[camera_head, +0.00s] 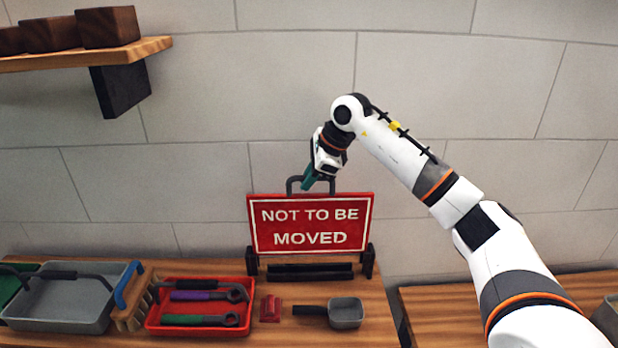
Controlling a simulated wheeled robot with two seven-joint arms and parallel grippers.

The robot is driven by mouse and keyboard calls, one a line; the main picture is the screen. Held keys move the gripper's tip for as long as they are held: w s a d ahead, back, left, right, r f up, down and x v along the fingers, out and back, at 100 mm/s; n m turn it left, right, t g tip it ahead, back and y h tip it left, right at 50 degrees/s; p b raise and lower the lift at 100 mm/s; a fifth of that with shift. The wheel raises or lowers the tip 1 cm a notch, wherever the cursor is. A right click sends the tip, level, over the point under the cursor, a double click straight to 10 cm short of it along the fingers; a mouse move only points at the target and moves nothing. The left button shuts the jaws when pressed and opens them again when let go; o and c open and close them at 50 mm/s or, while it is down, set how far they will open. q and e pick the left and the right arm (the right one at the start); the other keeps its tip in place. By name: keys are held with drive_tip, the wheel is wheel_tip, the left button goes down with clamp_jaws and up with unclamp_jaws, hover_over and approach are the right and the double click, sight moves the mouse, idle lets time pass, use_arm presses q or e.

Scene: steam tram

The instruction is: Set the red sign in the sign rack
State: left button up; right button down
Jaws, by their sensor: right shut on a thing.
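The red sign (312,239) reads "NOT TO BE MOVED" in white and has a dark loop handle on top. My right gripper (309,181) comes down from above and is shut on the sign's handle. The sign is upright. The dark sign rack (310,272) stands on the wooden bench just below it, with a post at each end. The sign's lower edge is close to the rack and between or in front of its posts; I cannot tell whether it touches. My left gripper is not in view.
On the bench (270,337) are a red tray (160,330) with several wrenches, a grey tray (58,312), a brush (131,312), a small red block (270,308) and a grey scoop (346,312). A gap separates the right bench (450,320). A shelf (90,56) holds dark wooden blocks.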

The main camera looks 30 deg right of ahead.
sight(313, 202)
drive_tip(key=shift+f+b, duration=0.8)
drive_tip(key=shift+f, duration=0.6)
drive_tip(key=shift+f+b, duration=0.95)
drive_tip(key=shift+f, duration=0.6)
drive_tip(key=shift+f+b, duration=0.8)
drive_tip(key=shift+f, duration=0.25)
drive_tip(key=c, duration=1.4)
unclamp_jaws()
drive_tip(key=shift+o, duration=0.2)
drive_tip(key=shift+f, duration=0.1)
